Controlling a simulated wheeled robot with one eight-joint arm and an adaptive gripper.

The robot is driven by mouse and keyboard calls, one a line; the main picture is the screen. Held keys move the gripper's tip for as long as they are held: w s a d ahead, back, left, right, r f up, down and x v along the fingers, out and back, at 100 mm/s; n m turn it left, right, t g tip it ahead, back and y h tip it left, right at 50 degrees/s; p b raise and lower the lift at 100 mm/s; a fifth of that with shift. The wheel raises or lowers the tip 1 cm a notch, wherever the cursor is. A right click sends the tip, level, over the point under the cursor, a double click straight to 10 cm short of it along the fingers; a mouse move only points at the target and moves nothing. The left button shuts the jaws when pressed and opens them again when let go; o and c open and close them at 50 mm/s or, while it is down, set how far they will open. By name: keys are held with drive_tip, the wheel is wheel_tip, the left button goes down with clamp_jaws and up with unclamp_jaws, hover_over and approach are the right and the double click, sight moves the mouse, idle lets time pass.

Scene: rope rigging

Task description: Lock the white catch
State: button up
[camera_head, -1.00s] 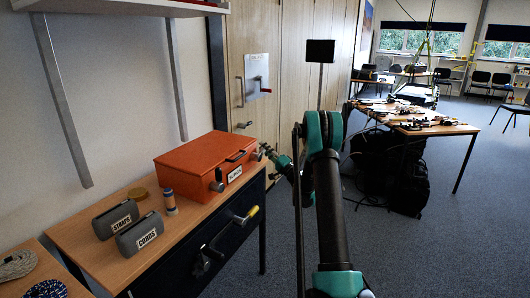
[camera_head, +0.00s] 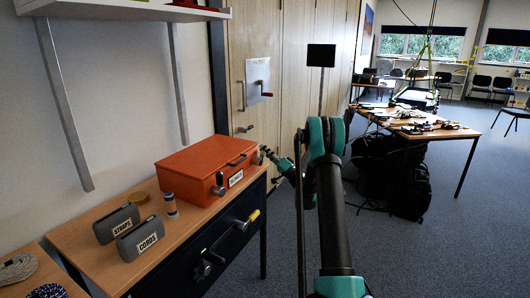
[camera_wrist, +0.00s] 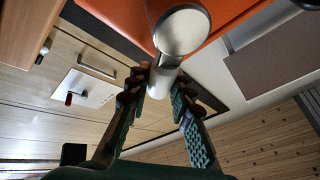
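The orange box (camera_head: 195,165) stands shut on the wooden bench, with a pale label on its front. One metal catch (camera_head: 219,184) is on the front near the label. My gripper (camera_head: 264,152) is at the box's far right front corner. In the wrist view a pale silver catch with a round knob (camera_wrist: 182,30) stands out from the orange box (camera_wrist: 215,12). Its stem lies between my fingers (camera_wrist: 162,92), which look apart, one on each side. I cannot tell whether either finger touches it. No catch shows clearly as white in the head view.
Grey cases marked STRAPS (camera_head: 116,222) and CORDS (camera_head: 141,240) and a spool (camera_head: 170,204) stand left of the box. A yellow-tipped crank handle (camera_head: 250,218) sticks out from the bench front. A plate with a red handle (camera_head: 258,84) is on the cupboard behind.

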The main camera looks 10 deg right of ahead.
drive_tip(key=o, duration=0.4)
drive_tip(key=v, duration=1.2)
